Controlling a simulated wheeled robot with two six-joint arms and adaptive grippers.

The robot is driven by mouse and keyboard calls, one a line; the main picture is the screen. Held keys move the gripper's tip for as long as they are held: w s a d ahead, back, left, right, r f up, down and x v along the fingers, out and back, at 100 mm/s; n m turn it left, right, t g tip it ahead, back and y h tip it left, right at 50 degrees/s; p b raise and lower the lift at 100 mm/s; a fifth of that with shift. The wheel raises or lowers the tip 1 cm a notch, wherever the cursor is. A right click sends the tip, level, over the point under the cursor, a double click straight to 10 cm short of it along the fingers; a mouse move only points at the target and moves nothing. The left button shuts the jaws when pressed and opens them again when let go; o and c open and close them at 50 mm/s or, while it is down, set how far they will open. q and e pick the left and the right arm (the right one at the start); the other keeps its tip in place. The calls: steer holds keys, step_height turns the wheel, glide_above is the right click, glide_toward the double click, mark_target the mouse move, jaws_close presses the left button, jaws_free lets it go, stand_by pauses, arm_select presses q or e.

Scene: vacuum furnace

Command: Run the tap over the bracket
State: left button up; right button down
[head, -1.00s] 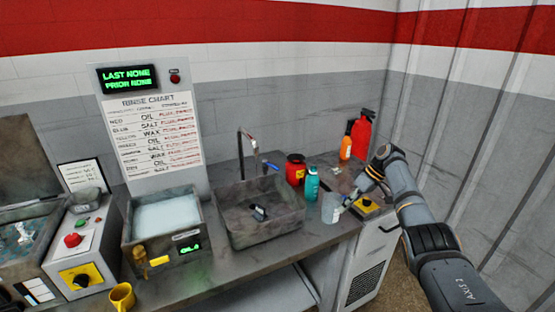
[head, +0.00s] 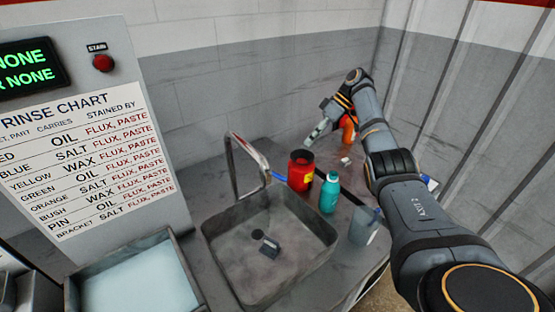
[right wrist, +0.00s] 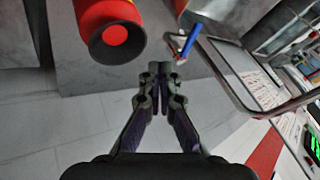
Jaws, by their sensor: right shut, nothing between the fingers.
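The bracket (head: 269,248) is a small dark piece on the floor of the grey sink (head: 225,272), beside what looks like the dark drain. The tap (head: 232,168) is a bent metal pipe over the back of the sink, with a blue lever (head: 279,177) at its right. No water stream shows. My right gripper (head: 310,140) is shut and empty, up behind the red jar, to the right of the tap and apart from it. In the right wrist view its fingertips (right wrist: 158,72) meet, and the blue lever (right wrist: 190,38) is ahead. My left gripper is out of view.
A red jar (head: 301,171), a teal bottle (head: 329,192) and a grey cup (head: 364,226) stand right of the sink. An orange bottle (head: 349,131) is behind my arm. A bath of pale liquid (head: 135,285) and the rinse chart (head: 80,160) are at left.

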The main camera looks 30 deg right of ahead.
mark_target(295, 161)
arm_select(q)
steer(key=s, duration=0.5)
arm_select(e)
steer(key=p+x, duration=0.1)
steer(key=x, duration=0.2)
steer(key=p+x, duration=0.1)
steer(key=x, duration=0.2)
steer(key=p+x, duration=0.1)
steer(key=x, duration=0.2)
steer(key=shift+s+a, duration=0.3)
steer(key=shift+s, duration=0.05)
arm_select(q)
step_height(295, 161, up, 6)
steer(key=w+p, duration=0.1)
steer(key=p, duration=0.2)
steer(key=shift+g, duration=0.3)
arm_select(e)
steer(key=shift+s+a+f, duration=0.1)
steer(key=shift+s+a, duration=0.15)
steer(key=shift+a, duration=0.4)
steer(key=shift+s+a+f, duration=0.1)
steer(key=shift+s+a, duration=0.15)
steer(key=shift+a, duration=0.35)
steer(key=shift+s+a, duration=0.25)
steer(key=shift+a, duration=0.4)
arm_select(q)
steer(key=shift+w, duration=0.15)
